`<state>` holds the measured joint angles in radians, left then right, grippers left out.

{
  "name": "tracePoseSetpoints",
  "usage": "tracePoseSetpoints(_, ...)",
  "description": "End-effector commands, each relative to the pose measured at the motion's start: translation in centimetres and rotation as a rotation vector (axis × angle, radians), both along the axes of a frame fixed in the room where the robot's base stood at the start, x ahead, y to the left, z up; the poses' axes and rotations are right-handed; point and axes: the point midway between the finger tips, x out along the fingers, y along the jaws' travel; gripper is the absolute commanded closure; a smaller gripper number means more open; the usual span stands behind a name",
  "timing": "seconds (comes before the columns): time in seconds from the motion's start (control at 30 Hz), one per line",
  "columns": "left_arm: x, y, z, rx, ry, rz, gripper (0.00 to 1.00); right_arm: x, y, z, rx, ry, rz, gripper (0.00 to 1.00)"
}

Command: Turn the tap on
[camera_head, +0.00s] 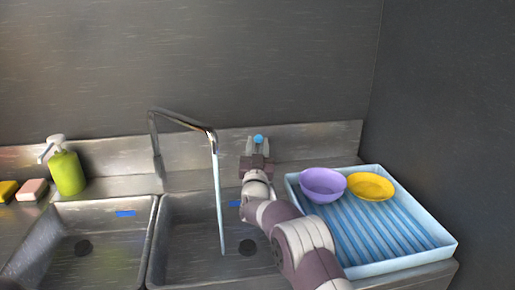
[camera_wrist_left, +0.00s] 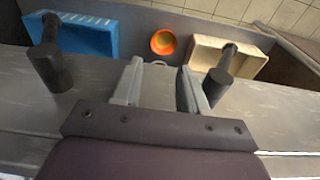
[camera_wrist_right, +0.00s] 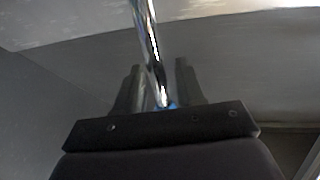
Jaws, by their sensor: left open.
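The chrome tap (camera_head: 185,121) arches over the right sink basin (camera_head: 185,238), and a pale stream of water (camera_head: 219,200) falls from its spout into that basin. My right gripper (camera_head: 258,146) is behind the basin, its two fingers apart on either side of the blue-tipped tap lever (camera_head: 258,139). In the right wrist view, a chrome rod (camera_wrist_right: 147,45) passes between the parted fingers of that gripper (camera_wrist_right: 156,85), with a bit of blue near its base. My left gripper (camera_wrist_left: 160,85) is open and empty in its wrist view, and out of the head view.
A pale blue drying tray (camera_head: 400,262) with a purple bowl (camera_head: 323,185) and a yellow bowl (camera_head: 370,187) stands right of my right arm. A green soap bottle (camera_head: 67,172) stands left. A blue bin (camera_wrist_left: 85,38), orange bowl (camera_wrist_left: 163,42) and beige bin (camera_wrist_left: 215,54) lie beyond my left gripper.

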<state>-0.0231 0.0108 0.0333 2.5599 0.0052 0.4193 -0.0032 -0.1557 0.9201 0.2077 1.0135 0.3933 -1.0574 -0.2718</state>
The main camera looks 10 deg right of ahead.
Motion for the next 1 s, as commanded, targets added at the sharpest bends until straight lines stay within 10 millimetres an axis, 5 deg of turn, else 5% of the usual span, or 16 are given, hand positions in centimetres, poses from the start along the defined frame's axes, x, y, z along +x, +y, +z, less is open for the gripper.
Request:
tracePoseSetpoints(0.17,0.0,0.0,-0.2,0.0,0.0,0.0,0.57,-1.1,0.3,-0.7,-0.001,0.003,0.001,0.62)
tracePoseSetpoints(0.6,0.0,0.0,-0.7,0.0,0.0,0.0,0.57,-9.4,2.2,-4.4,0.0,0.002,0.001,0.62)
tracePoseSetpoints(1.0,0.0,0.0,-0.7,0.0,0.0,0.0,0.57,-10.7,2.4,-5.0,0.0,0.0,0.0,0.62)
